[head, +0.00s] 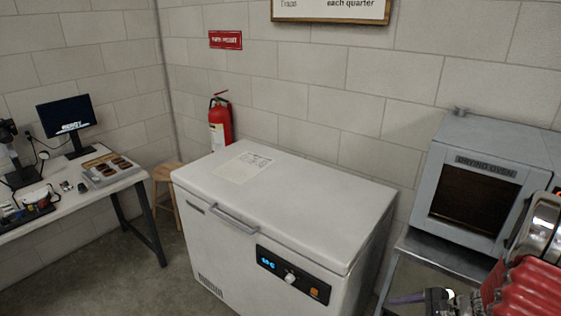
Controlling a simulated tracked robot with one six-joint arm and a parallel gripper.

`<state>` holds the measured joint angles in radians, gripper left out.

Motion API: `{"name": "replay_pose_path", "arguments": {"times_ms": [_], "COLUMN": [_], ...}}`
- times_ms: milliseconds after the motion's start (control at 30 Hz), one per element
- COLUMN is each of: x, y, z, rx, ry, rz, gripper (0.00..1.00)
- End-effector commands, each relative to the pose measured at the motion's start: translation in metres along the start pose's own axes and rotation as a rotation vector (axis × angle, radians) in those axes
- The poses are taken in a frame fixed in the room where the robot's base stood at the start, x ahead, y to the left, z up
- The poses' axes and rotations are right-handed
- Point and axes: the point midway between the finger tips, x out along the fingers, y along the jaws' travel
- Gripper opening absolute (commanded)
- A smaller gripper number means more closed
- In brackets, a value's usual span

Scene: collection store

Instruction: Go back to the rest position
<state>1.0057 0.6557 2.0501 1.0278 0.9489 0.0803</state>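Part of my arm, red ribbed with bright metal (535,240), fills the lower right corner, in front of the drying oven and its stand. A small dark part with a purple piece (408,298) shows at the bottom edge beside it. It may belong to my gripper, but the picture cuts it off. I cannot tell whether the gripper is open or shut, or whether it holds anything.
A white chest freezer (300,197) with its lid shut stands in the middle. The grey drying oven (480,150) sits on a metal stand (455,258) at right. A workbench (90,193) with a monitor (67,116) is at left. Bare floor (130,275) lies between bench and freezer.

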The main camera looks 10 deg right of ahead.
Motion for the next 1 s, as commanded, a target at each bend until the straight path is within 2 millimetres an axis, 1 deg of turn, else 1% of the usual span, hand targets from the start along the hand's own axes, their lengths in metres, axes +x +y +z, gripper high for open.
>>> {"name": "replay_pose_path", "arguments": {"times_ms": [33, 100, 400, 700, 1000], "x": [-0.003, -0.006, -0.022, -0.043, -0.064], "y": [0.002, 0.006, 0.029, 0.050, 0.069], "z": [0.015, 0.031, 0.095, 0.147, 0.192], "rx": [-0.055, -0.127, -0.434, -0.731, -1.016], "ry": [0.008, 0.019, 0.070, 0.132, 0.204], "rz": [0.032, 0.077, 0.258, 0.409, 0.528], "gripper": [0.60, 0.60, 0.60, 0.60, 0.60]}}
